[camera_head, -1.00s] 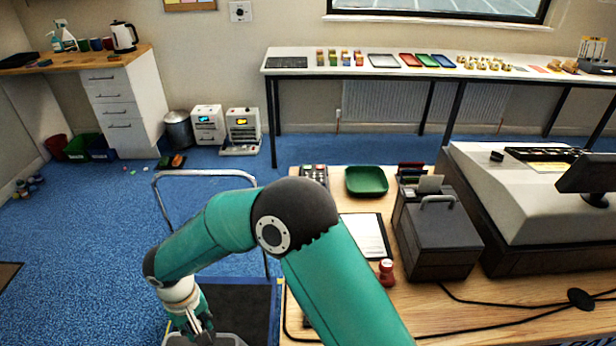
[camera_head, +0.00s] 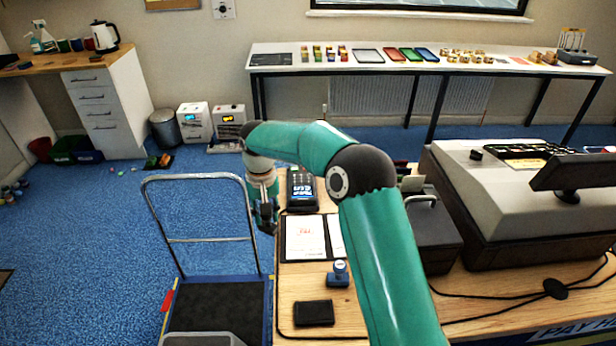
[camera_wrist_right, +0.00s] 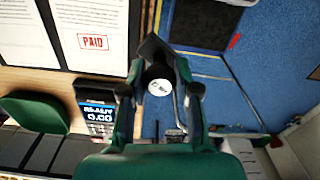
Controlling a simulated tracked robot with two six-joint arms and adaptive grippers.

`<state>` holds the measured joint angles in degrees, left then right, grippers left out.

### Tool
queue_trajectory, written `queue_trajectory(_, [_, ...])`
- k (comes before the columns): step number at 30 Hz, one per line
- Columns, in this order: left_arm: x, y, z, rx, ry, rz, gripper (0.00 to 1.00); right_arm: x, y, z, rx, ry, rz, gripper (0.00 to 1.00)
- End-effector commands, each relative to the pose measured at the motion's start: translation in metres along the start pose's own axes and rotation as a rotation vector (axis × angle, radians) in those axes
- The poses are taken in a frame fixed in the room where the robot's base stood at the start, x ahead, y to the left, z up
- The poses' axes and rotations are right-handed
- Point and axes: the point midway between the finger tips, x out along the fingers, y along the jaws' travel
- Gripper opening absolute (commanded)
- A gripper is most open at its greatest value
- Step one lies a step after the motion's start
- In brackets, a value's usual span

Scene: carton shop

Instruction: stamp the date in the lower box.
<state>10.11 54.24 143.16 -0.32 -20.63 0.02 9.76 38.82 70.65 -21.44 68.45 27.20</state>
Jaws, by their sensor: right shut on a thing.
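My right gripper (camera_head: 266,218) hangs at the desk's left edge, beside the papers. In the right wrist view its fingers (camera_wrist_right: 160,95) are shut on a dark stamp-like thing (camera_wrist_right: 154,58) with a white round face. A sheet with a red PAID mark (camera_head: 304,238) lies on the desk; it also shows in the right wrist view (camera_wrist_right: 92,20). A second sheet (camera_head: 336,232) lies beside it, partly behind my arm. The printed boxes are too small to read. My left gripper is out of view.
A card terminal (camera_head: 302,190) stands behind the sheets. A trolley (camera_head: 215,305) with a tall handle stands left of the desk.

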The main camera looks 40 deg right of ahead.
Motion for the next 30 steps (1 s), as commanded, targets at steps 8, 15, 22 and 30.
queue_trajectory(8, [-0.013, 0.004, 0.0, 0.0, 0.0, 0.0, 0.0, -0.043, 0.09, -0.025, 0.148, 0.001, 0.0, 0.09])
queue_trajectory(15, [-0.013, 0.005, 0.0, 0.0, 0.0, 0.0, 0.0, -0.043, 0.105, -0.027, 0.169, -0.001, 0.0, 0.09])
queue_trajectory(22, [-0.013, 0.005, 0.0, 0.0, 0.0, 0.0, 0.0, -0.023, 0.104, -0.027, 0.169, -0.002, 0.0, 0.09])
queue_trajectory(30, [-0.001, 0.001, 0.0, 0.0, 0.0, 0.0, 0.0, 0.004, 0.104, -0.027, 0.168, 0.0, -0.001, 0.09])
